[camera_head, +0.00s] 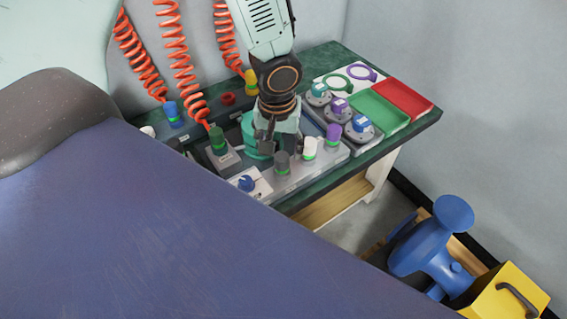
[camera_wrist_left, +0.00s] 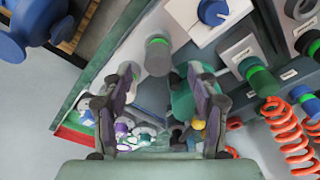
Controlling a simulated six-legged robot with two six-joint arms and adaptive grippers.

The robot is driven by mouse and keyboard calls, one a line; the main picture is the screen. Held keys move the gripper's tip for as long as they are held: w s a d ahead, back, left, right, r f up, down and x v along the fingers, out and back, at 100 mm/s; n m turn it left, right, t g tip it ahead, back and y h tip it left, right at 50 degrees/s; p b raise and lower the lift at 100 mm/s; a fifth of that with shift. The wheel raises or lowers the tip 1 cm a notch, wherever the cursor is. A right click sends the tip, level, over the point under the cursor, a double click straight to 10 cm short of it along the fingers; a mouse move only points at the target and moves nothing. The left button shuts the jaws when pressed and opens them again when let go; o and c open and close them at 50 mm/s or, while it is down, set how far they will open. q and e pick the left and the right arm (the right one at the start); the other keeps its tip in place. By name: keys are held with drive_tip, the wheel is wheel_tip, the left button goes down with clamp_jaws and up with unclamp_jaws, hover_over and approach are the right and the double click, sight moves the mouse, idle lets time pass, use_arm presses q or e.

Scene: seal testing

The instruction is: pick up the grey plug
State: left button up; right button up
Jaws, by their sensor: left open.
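The grey plug (camera_head: 282,162), with a green band, stands in the front row of the grey fixture (camera_head: 318,166) on the bench. In the wrist view the grey plug (camera_wrist_left: 158,58) shows just beyond and between my left fingertips. My left gripper (camera_head: 268,139) is open above the fixture, close behind the plug in the head view. In the wrist view its two fingers (camera_wrist_left: 162,78) are spread with nothing between their pads that I can make out. Whether a fingertip touches the plug is not clear. My right gripper is in neither view.
A white plug (camera_head: 310,147) and a purple plug (camera_head: 333,134) stand right of the grey one. A blue knob (camera_head: 246,183) and a dark green plug (camera_head: 217,140) with an orange coiled hose (camera_head: 182,75) are to the left. Green (camera_head: 380,112) and red (camera_head: 404,98) trays lie at right.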

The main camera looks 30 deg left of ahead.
sight(282, 158)
use_arm(q)
drive_tip(key=f, duration=0.1)
drive_tip(key=f+b, duration=0.1)
drive_tip(key=f, duration=0.2)
drive_tip(key=shift+w+f+b, duration=0.25)
drive_tip(key=shift+f+b, duration=0.05)
drive_tip(key=shift+f, duration=0.05)
drive_tip(key=shift+w+f, duration=0.1)
drive_tip(key=shift+f, duration=0.3)
drive_tip(key=shift+w+f, duration=0.15)
drive_tip(key=shift+f, duration=0.05)
drive_tip(key=shift+a, duration=0.1)
drive_tip(key=shift+r, duration=0.1)
drive_tip(key=shift+c, duration=0.4)
drive_tip(key=shift+c, duration=0.7)
drive_tip(key=c, duration=0.9)
clamp_jaws()
